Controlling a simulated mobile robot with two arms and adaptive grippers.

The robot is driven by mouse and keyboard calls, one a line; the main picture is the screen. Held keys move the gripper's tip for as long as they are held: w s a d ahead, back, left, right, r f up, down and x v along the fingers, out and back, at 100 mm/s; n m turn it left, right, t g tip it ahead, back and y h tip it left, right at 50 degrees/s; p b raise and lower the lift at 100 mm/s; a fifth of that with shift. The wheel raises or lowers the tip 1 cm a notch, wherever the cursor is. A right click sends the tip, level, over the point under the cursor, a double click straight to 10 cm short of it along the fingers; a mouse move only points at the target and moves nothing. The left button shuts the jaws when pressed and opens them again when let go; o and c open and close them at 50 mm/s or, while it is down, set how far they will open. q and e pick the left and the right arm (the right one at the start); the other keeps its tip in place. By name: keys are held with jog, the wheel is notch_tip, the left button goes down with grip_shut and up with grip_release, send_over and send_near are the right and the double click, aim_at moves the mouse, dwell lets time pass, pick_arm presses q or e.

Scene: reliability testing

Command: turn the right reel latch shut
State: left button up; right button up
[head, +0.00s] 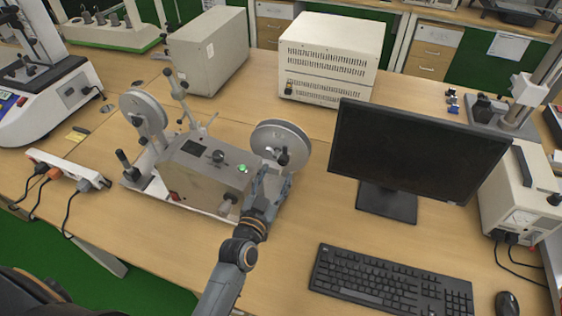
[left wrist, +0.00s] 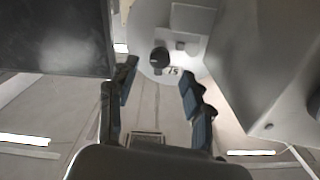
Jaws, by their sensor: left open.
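The right reel (head: 281,137) is a pale grey disc standing upright at the right end of a grey bench device (head: 205,175). A dark latch knob (head: 284,158) sits at its hub; the left wrist view shows it as a round black knob (left wrist: 160,60) on the light disc. My left gripper (head: 271,178) is just in front of the right reel. In the left wrist view its two fingers (left wrist: 158,78) are spread, with the knob ahead between their tips and nothing held. Whether the fingers touch the knob I cannot tell. My right gripper is out of view.
The left reel (head: 149,113) stands at the device's other end. A monitor (head: 415,145) is close on the right, with a keyboard (head: 390,283) in front. A power strip (head: 68,170) lies left. White instrument boxes (head: 330,55) stand behind.

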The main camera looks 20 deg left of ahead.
aim_at(282, 163)
pick_arm(q)
jog(key=w, duration=0.4)
jog(key=shift+r, duration=0.1)
jog(key=shift+w, duration=0.45)
grip_shut()
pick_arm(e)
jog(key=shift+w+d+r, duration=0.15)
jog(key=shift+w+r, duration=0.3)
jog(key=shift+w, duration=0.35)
